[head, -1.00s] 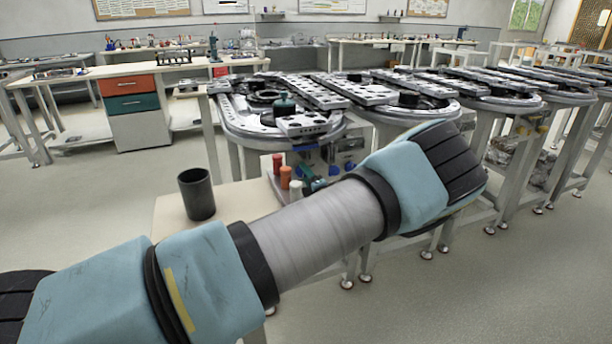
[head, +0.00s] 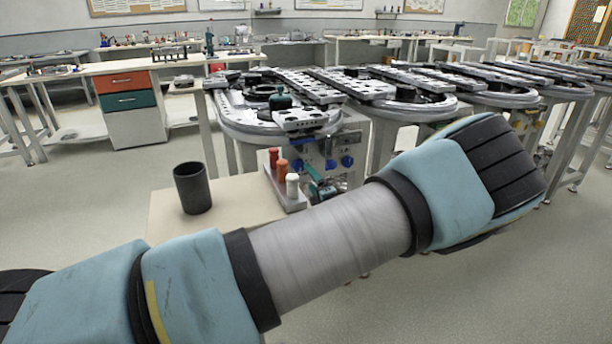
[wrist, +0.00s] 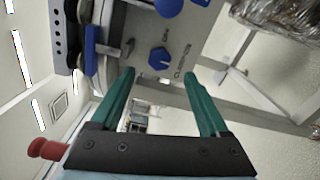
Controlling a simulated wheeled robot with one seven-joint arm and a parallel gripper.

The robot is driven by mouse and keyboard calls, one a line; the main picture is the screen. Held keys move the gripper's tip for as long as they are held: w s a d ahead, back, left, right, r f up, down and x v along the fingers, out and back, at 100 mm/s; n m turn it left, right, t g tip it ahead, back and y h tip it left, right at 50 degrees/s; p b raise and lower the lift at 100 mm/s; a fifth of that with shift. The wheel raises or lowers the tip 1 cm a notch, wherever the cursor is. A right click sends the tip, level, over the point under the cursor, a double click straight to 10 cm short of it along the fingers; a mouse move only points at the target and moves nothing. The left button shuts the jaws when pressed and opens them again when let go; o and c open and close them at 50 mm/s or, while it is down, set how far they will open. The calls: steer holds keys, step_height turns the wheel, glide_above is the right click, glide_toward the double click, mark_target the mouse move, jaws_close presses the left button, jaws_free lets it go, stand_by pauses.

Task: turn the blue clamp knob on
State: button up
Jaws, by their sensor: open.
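In the wrist view, a blue knob (wrist: 159,58) sits on a grey panel, with lettering beside it that seems to read CLAMP. My gripper (wrist: 158,74) is open, its two green fingers either side of the knob in the picture. I see no contact; how far the tips are from the panel is unclear. A second blue knob (wrist: 168,7) is at the top edge. In the head view, blue knobs (head: 347,162) show on the panel under the ring track (head: 235,125). Part of my gripper (head: 318,187) shows before it; my arm hides the rest.
A beige table (head: 240,203) near the panel holds a dark cup (head: 193,188) and a rack with red, orange and white pegs (head: 292,186). A red peg (wrist: 47,149) shows at lower left in the wrist view. Floor at left is open.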

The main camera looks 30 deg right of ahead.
steer(key=s, duration=0.3)
steer(key=shift+s+a, duration=0.25)
steer(key=shift+s, duration=0.05)
steer(key=shift+s, duration=0.1)
